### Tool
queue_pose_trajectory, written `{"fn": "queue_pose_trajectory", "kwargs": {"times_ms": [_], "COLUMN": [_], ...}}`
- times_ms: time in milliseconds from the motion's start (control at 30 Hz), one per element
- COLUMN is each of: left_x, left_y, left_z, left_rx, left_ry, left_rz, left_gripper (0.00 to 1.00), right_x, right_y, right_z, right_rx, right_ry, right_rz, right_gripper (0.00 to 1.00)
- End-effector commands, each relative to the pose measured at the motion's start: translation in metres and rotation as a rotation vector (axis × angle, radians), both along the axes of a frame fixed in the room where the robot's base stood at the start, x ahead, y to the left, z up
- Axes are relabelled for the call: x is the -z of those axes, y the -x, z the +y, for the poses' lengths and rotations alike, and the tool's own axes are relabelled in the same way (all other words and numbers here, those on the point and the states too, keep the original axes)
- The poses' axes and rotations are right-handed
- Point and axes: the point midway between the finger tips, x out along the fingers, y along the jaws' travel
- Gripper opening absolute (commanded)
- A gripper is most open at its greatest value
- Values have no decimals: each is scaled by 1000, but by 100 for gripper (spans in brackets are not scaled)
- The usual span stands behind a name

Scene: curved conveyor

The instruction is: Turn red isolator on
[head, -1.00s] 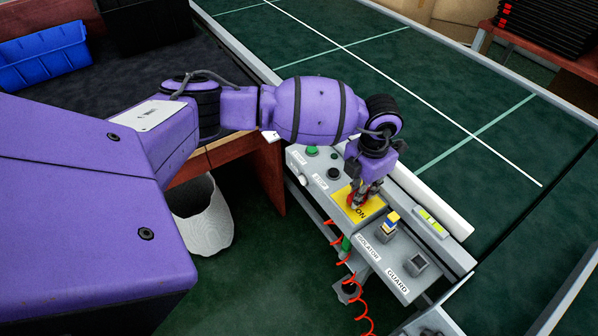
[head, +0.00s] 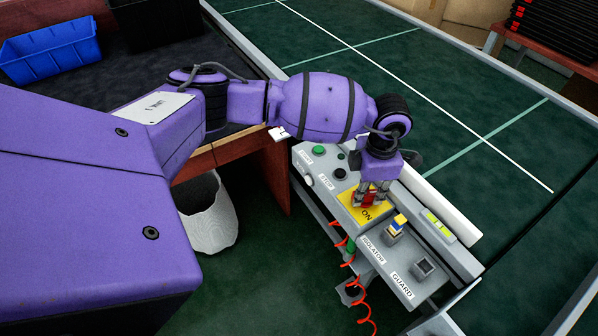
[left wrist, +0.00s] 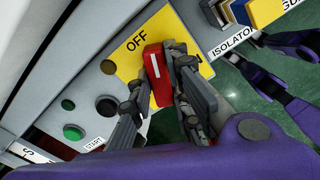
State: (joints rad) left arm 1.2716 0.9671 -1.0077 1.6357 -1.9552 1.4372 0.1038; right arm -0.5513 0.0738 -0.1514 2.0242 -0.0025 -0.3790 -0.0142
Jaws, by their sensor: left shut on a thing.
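The red isolator switch (head: 369,197) is a red handle on a yellow plate (head: 377,212) on the grey control panel. "ON" is legible on the plate in the head view. In the left wrist view the red handle (left wrist: 154,72) has a white line, and its top end is beside the word "OFF" on the yellow plate (left wrist: 128,62). My left gripper (head: 368,196) is over the plate with its fingers on both sides of the handle, shut on it. The fingers hide part of the handle and plate.
A blue-and-yellow key-like piece (head: 397,225) sits at the "ISOLATOR" label, beside a "GUARD" socket (head: 423,267). Green (head: 319,150) and black (head: 340,173) buttons lie behind. A red coiled cable (head: 349,263) hangs in front. The green conveyor (head: 500,140) extends beyond.

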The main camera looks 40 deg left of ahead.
Motion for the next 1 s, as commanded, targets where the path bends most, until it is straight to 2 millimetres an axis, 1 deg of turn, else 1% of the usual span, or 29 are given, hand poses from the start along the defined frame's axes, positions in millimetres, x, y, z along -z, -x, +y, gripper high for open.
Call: {"fn": "queue_pose_trajectory", "kwargs": {"times_ms": [33,367,700,1000], "left_x": [-2,-2,-2,-2], "left_y": [-3,-3,-3,-3], "left_z": [-1,-1,-2,-2], "left_rx": [44,358,680,927], "left_ry": [1,2,2,2], "left_rz": [-6,-6,-8,-8], "left_gripper": [0,0,0,0], "right_x": [2,9,21,30], "right_y": [1,0,0,1], "right_z": [0,0,1,2], "right_rx": [0,-4,-7,-9], "right_ry": [0,2,4,1], "right_rz": [2,2,8,14], "right_gripper": [0,0,0,0]}}
